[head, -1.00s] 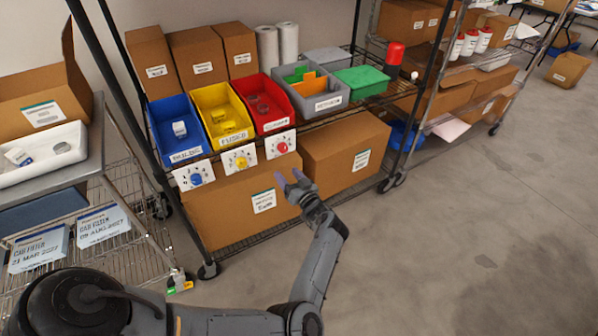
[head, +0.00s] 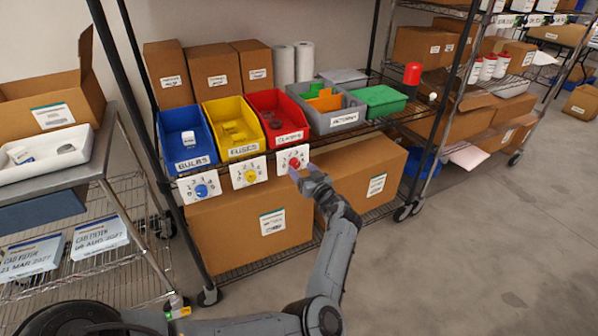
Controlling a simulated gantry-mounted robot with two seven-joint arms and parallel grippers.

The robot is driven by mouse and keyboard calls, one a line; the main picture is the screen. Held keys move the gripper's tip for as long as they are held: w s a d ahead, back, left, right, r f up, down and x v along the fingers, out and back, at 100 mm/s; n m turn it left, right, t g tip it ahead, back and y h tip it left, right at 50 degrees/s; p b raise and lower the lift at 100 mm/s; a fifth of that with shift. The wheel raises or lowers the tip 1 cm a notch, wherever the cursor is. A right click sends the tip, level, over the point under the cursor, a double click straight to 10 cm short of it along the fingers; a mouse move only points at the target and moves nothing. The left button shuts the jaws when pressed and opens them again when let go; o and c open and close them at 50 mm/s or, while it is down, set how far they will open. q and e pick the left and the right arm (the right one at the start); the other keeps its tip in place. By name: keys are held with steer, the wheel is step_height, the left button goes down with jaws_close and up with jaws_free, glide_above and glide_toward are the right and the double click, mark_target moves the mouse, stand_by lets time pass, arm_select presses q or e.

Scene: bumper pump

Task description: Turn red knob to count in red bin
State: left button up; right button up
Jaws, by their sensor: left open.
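The red knob (head: 294,163) sits on a white numbered dial plate (head: 284,157) on the shelf edge below the red bin (head: 267,100). The knob's pointer direction is too small to read. My right gripper is not in view.
The yellow knob (head: 250,176) and blue knob (head: 201,191) sit on similar plates to the left. The blue bin (head: 171,126), yellow bin (head: 217,111) and grey bin (head: 309,118) stand alongside. Large cardboard boxes fill the shelf below. Open floor lies at the right.

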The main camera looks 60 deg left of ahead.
mark_target(295, 164)
arm_select(q)
steer(key=shift+w+a+b, duration=0.1)
steer(key=shift+a+b, duration=0.3)
steer(key=shift+a, duration=1)
steer(key=c, duration=1)
steer(key=shift+c, duration=0.2)
steer(key=shift+n, duration=0.4)
steer(key=n, duration=0.3)
steer(key=shift+n, duration=1.9)
